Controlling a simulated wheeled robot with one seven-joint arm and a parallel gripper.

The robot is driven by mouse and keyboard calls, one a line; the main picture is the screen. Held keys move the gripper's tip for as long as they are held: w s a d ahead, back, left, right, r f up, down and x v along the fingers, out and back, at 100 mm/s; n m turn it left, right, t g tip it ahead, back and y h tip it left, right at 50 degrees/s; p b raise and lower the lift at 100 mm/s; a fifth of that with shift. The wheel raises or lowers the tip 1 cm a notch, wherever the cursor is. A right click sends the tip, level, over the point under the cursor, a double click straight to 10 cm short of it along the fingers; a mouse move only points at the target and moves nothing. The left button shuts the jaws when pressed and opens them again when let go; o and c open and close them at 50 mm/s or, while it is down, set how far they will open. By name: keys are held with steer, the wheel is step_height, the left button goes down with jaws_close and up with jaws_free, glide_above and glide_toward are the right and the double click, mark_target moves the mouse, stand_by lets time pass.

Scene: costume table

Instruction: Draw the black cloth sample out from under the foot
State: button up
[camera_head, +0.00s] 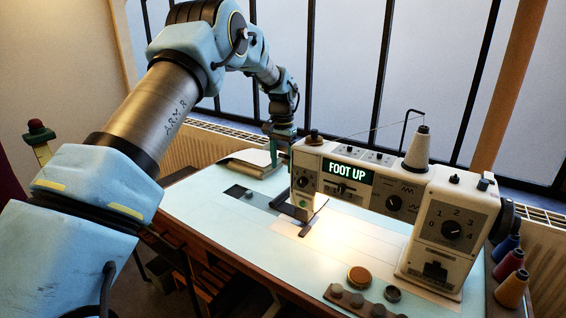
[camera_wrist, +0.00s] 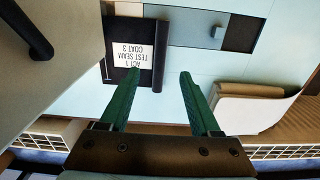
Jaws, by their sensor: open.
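The black cloth sample (camera_wrist: 117,78) lies on the table behind the sewing machine's head in the wrist view, with a white label reading "ACT 1 TEST SEAM COAT 3". One long edge looks raised or folded. In the head view, the dark sample (camera_head: 290,209) shows partly beside the machine head, and the foot is hard to make out. The machine's display (camera_head: 347,172) reads "FOOT UP". My gripper (camera_wrist: 160,74) is open and empty. One green finger overlaps the sample in view and the other is over bare table; contact cannot be told. My gripper also shows behind the machine (camera_head: 283,160).
The sewing machine (camera_head: 430,200) stands close beside my gripper. A grey plate with a knob (camera_wrist: 190,33) sits beside a dark opening (camera_wrist: 240,36). Thread spools (camera_head: 510,262) stand at the right.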

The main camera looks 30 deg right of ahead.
mark_target(282, 194)
step_height(282, 194, down, 10)
steer(key=p, duration=0.2)
steer(key=shift+a+f+p, duration=0.1)
steer(key=shift+f+p, duration=0.15)
steer(key=shift+p, duration=0.1)
jaws_close()
stand_by(0.4)
